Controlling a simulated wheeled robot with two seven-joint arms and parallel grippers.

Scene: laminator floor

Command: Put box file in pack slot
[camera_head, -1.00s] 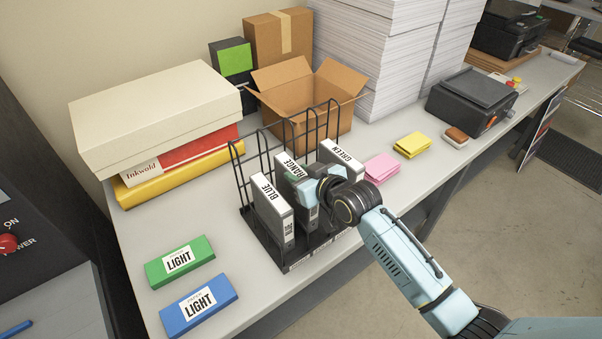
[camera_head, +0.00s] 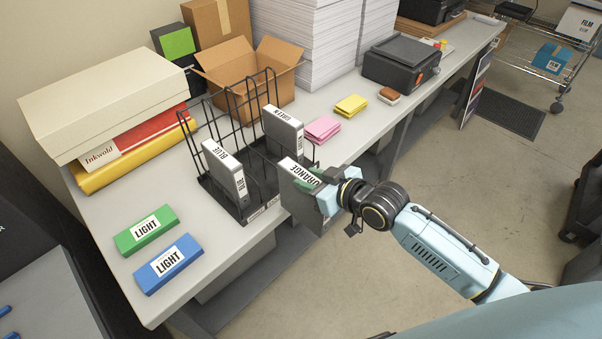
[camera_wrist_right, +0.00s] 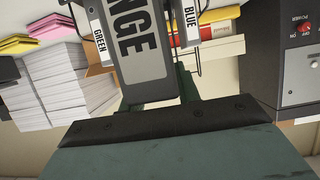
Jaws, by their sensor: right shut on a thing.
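My right gripper (camera_head: 335,190) is shut on the grey box file labelled ORANGE (camera_head: 303,196) and holds it in front of the black wire rack (camera_head: 233,211), past the table's front edge. The ORANGE file also fills the top middle of the right wrist view (camera_wrist_right: 138,45). In the rack stand the BLUE file (camera_head: 226,172) at left and the GREEN file (camera_head: 284,134) at right, with a gap between them. No slot marked as a pack slot can be made out. My left gripper is not in view.
A green LIGHT box (camera_head: 146,230) and a blue LIGHT box (camera_head: 169,264) lie on the table at front left. An open cardboard box (camera_head: 250,85) stands behind the rack. Pink (camera_head: 322,128) and yellow pads (camera_head: 350,105) lie to its right.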

